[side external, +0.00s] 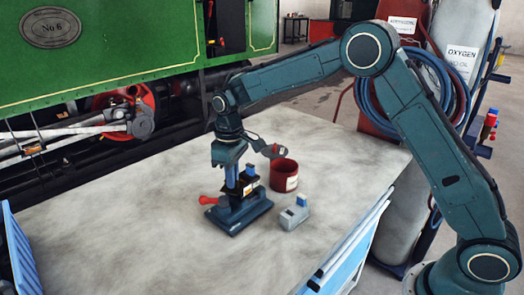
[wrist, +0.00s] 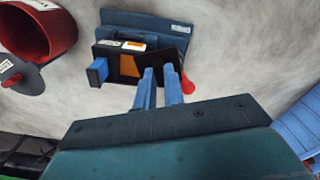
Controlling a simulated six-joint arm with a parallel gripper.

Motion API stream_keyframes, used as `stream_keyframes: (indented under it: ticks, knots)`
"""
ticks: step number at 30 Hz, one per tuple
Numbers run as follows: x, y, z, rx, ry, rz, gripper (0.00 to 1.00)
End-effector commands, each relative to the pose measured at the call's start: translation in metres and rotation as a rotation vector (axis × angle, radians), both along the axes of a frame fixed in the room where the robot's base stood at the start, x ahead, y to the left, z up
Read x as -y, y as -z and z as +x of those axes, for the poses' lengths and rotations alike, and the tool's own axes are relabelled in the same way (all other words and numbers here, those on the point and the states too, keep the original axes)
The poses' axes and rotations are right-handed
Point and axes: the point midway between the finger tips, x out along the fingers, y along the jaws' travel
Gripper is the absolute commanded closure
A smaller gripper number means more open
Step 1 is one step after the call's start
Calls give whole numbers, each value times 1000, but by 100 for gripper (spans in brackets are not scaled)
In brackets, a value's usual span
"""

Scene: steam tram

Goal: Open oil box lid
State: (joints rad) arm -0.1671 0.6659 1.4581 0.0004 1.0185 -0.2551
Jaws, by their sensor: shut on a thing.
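The oil box is a small black box (wrist: 108,52) on a dark blue stand (side external: 238,218). It has a white label on top and a blue block at its left side in the wrist view. Its dark lid (wrist: 178,52) stands tilted at the box's right side there, and orange shows inside the box beside it. My gripper (wrist: 160,76) is at the lid's lower edge, its two blue fingers shut on the lid. The side view shows my gripper (side external: 240,190) pointing down over the stand, hiding much of the box and lid.
A red handle (side external: 208,200) sticks out from the stand. A red pot (side external: 284,178) and a grey block with a blue top (side external: 294,216) stand close by. A blue tray (wrist: 300,125) lies at the wrist view's right edge. The front of the table (side external: 130,225) is clear.

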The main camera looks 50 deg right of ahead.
Motion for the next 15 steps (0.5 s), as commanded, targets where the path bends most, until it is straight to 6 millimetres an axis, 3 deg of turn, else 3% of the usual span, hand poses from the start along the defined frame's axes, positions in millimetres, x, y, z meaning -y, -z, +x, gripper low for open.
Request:
stream_keyframes:
  ticks: [15]
  knots:
    - [-12, -1, 6, 5, 324, 2, 100]
